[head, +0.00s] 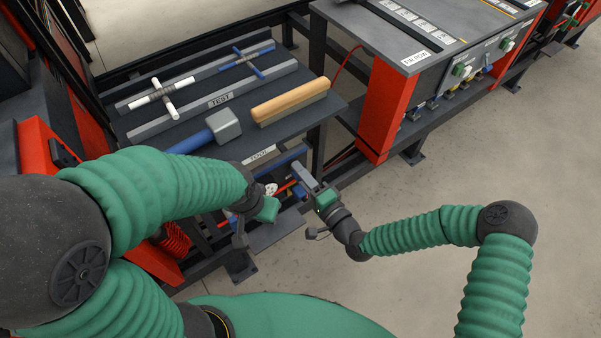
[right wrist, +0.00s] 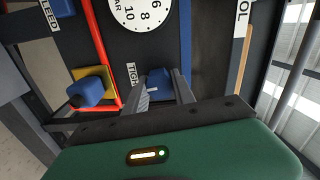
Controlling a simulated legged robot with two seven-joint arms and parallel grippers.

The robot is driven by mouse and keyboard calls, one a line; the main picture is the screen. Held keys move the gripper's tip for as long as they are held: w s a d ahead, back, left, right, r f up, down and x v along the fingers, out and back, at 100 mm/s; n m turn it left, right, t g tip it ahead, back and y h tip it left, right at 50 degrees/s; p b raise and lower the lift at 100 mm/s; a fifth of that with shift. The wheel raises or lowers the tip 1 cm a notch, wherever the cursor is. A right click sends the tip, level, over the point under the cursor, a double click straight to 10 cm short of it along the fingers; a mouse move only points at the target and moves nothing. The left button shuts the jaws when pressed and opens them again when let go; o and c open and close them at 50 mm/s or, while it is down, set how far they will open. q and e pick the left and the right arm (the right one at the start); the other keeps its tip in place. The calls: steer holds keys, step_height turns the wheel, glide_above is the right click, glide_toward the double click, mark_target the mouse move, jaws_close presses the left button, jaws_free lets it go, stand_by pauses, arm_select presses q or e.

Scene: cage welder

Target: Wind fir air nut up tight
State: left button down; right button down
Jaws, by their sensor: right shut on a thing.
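The air nut (right wrist: 158,80) is a small blue piece on a dark panel in the right wrist view, beside a white label that reads "TIGH" as far as it shows. My right gripper (right wrist: 163,92) has one finger on each side of it and is shut on it. In the head view my right gripper (head: 303,177) reaches to the panel under the table's front edge, and the nut is hard to make out there. My left gripper (head: 255,212) is just left of it, partly hidden by its own wrist; its jaws are unclear.
A round dial gauge (right wrist: 141,12), a red pipe (right wrist: 104,55) and a blue knob on a yellow plate (right wrist: 76,78) are close by. On the table above lie a blue-handled mallet (head: 222,125), a wooden-handled brush (head: 290,100) and two cross-handled tools. Floor at right is clear.

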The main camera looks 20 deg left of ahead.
steer(key=shift+w+d+f+m, duration=0.15)
steer(key=shift+f+m, duration=0.05)
steer(key=shift+m, duration=0.2)
steer(key=c, duration=1.1)
jaws_free()
steer(key=shift+r, duration=0.1)
steer(key=p+v, duration=0.2)
steer(key=v, duration=1.5)
steer(key=shift+p, duration=0.3)
